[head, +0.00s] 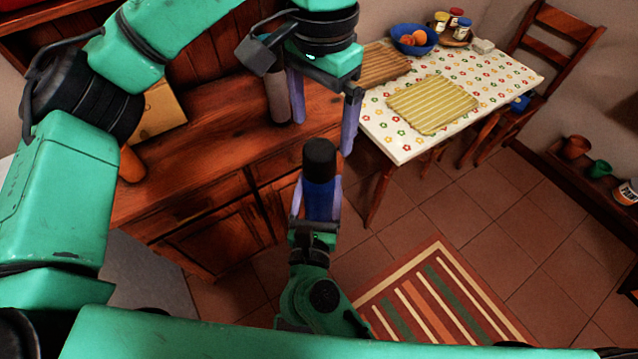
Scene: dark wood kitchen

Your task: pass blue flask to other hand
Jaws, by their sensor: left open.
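The blue flask (320,200) has a dark blue body and a black cap. It stands roughly upright, held above the floor in front of the wooden cabinet. My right gripper (317,199) comes up from below and is shut on the flask's body, with one finger on each side. My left gripper (323,137) points down from above. Its two fingers are spread apart, with the flask's black cap just below the gap between them. I cannot tell whether the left fingers touch the cap. The flask's lower end is hidden in the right gripper.
A wooden counter (205,135) lies behind, with a grey-brown bottle (277,98) partly behind the left finger and an orange object (131,165). A table (477,65) at the upper right carries a blue bowl (414,40), jars and a striped mat (432,104). A striped rug (440,300) lies on open floor.

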